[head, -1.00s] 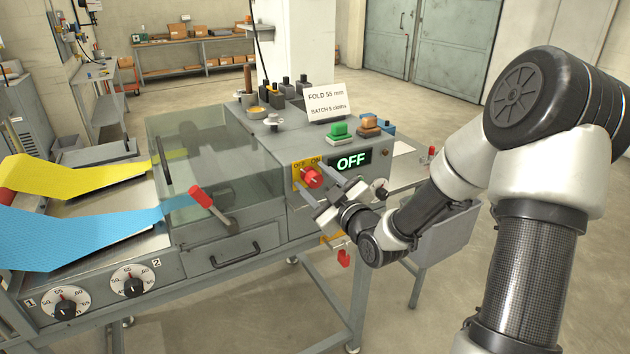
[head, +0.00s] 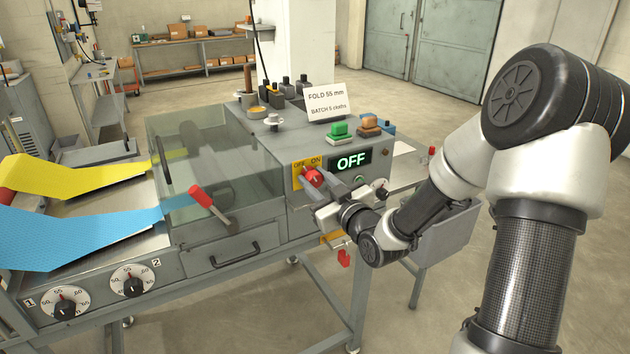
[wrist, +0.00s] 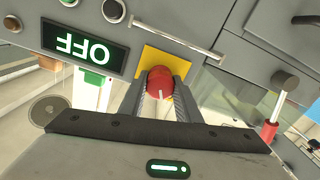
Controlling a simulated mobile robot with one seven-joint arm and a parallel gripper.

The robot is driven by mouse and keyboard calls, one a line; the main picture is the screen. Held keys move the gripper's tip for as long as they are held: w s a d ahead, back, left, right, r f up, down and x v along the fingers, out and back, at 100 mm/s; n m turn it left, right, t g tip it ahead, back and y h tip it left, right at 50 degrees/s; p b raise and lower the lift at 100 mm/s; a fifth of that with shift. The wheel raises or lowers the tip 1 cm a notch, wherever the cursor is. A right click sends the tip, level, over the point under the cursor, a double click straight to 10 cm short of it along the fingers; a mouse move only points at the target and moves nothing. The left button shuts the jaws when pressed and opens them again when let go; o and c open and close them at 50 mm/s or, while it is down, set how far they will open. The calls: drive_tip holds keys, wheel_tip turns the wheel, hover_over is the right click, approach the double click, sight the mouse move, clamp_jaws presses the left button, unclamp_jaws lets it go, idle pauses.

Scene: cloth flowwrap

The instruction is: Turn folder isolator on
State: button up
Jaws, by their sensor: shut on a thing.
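The folder isolator is a red rotary knob (head: 312,176) on a yellow plate (head: 297,178) marked OFF and ON, on the machine's front panel. In the wrist view the red knob (wrist: 160,83) sits between the two fingers of my gripper (wrist: 160,90), in front of the yellow plate (wrist: 152,58). My gripper (head: 314,183) is shut on the knob in the head view, and its fingers partly hide the knob and plate. The display (head: 350,160) beside it reads OFF in green. In the wrist view the display (wrist: 84,47) appears upside down.
A red-tipped lever (head: 202,196) stands left of the knob by the clear guard. A red tag (head: 344,258) hangs below the panel.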

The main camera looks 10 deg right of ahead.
drive_tip(key=m, duration=0.3)
drive_tip(key=shift+m, duration=0.4)
drive_tip(key=m+p, duration=0.1)
drive_tip(key=m, duration=0.2)
drive_tip(key=shift+m, duration=0.3)
drive_tip(key=m+p, duration=0.1)
drive_tip(key=m, duration=0.2)
drive_tip(key=shift+m+p, duration=0.3)
drive_tip(key=shift+d+m+p, duration=0.1)
drive_tip(key=shift+m+p, duration=0.5)
drive_tip(key=shift+m, duration=1.1)
drive_tip(key=o, duration=1.1)
drive_tip(key=shift+c, duration=0.2)
drive_tip(key=shift+s, duration=0.1)
